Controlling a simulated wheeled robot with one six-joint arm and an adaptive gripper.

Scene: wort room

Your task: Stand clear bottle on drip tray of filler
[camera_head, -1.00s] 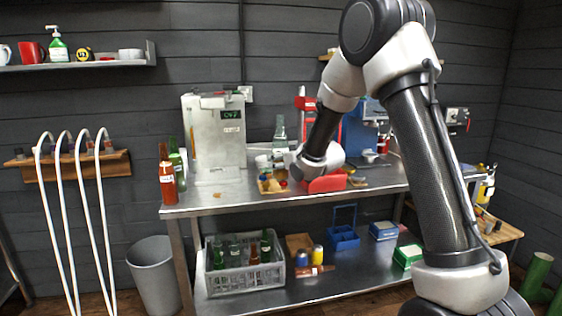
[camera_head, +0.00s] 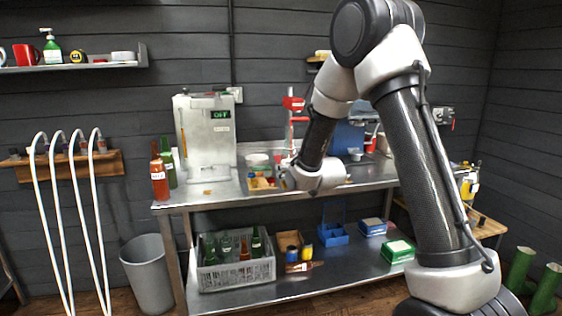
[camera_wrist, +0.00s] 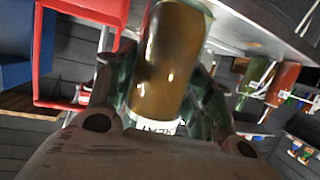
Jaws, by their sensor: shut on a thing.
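My gripper (camera_wrist: 165,92) is shut on a glossy bottle (camera_wrist: 172,50) that looks amber-brown in the wrist view, with a white label near its lower end in the picture. I cannot tell from its colour whether it is the clear bottle. In the head view my wrist is over the bench's front edge; the fingers and held bottle cannot be made out there. The filler (camera_head: 207,130), a pale box with a green-lit display, stands on the bench left of my wrist.
A brown bottle (camera_head: 158,178) and a green bottle (camera_head: 168,165) stand left of the filler. A red stand (camera_head: 292,104) and a blue machine (camera_head: 347,137) are behind my arm. The lower shelf holds a grey crate (camera_head: 236,275) of bottles. The bench front before the filler is mostly clear.

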